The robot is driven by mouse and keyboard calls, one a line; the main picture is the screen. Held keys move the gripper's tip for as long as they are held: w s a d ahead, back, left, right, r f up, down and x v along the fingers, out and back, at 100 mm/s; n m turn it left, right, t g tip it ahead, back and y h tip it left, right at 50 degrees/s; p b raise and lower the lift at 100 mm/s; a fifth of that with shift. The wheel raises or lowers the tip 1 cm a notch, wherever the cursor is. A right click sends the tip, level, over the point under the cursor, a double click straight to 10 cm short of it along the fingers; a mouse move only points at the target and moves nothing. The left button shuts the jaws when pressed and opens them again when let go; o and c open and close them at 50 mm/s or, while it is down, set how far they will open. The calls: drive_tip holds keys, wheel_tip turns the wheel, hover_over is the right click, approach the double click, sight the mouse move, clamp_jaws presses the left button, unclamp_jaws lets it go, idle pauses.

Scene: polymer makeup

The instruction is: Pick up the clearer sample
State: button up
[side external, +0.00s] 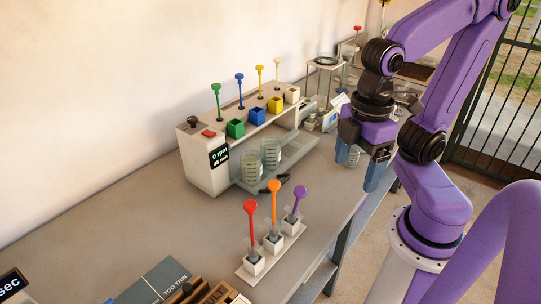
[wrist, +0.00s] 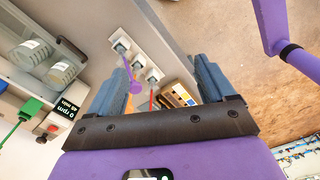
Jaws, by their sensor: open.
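Two lidded glass jars stand side by side on the low shelf of the white stirring machine. The nearer jar (side external: 251,167) and the farther jar (side external: 271,154) both look pale and see-through. Two jars with white labels also show at the left of the wrist view, one higher (wrist: 30,52) and one lower (wrist: 62,73). I cannot tell which sample is clearer. My gripper (side external: 358,172) is open and empty, pointing down near the bench's right edge, away from these jars. The fingers also show in the wrist view (wrist: 163,78).
The machine (side external: 205,160) carries green, blue, yellow and white stirrers and blocks. A white rack (side external: 246,273) with red, orange and purple tools stands in front. A wooden organizer (side external: 215,293) is at the front.

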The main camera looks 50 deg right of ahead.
sight(264, 142)
drive_tip(key=w+a+m+y, duration=0.1)
drive_tip(key=w, duration=0.2)
drive_tip(key=w+a+f+m+t+y, duration=0.1)
drive_tip(key=w+a, duration=0.1)
drive_tip(key=w, duration=0.1)
drive_tip(key=w+a+m+t+y, duration=0.1)
drive_tip(key=w, duration=0.2)
drive_tip(key=shift+w+a+f+m+y, duration=0.1)
drive_tip(key=shift+a+f+m+y, duration=0.15)
drive_tip(key=shift+m+y, duration=0.15)
drive_tip(key=w+d+m+t, duration=0.3)
drive_tip(key=w+m+t, duration=0.15)
drive_tip(key=w, duration=0.55)
drive_tip(key=w+d+r+m+t+h, duration=0.1)
drive_tip(key=w+d+m+t+h, duration=0.3)
drive_tip(key=d, duration=0.5)
drive_tip(key=w+d+r+m+t+h, duration=0.1)
drive_tip(key=w+d+m+t+h, duration=0.15)
drive_tip(key=w+d, duration=0.5)
wheel_tip(264, 142, down, 18)
drive_tip(key=s+d+r, duration=0.1)
drive_tip(key=s+d, duration=0.1)
drive_tip(key=shift+a+x, duration=0.15)
drive_tip(key=shift+x, duration=1.8)
drive_tip(key=shift+a+x, duration=0.1)
drive_tip(key=shift+x, duration=1.85)
drive_tip(key=shift+f, duration=0.15)
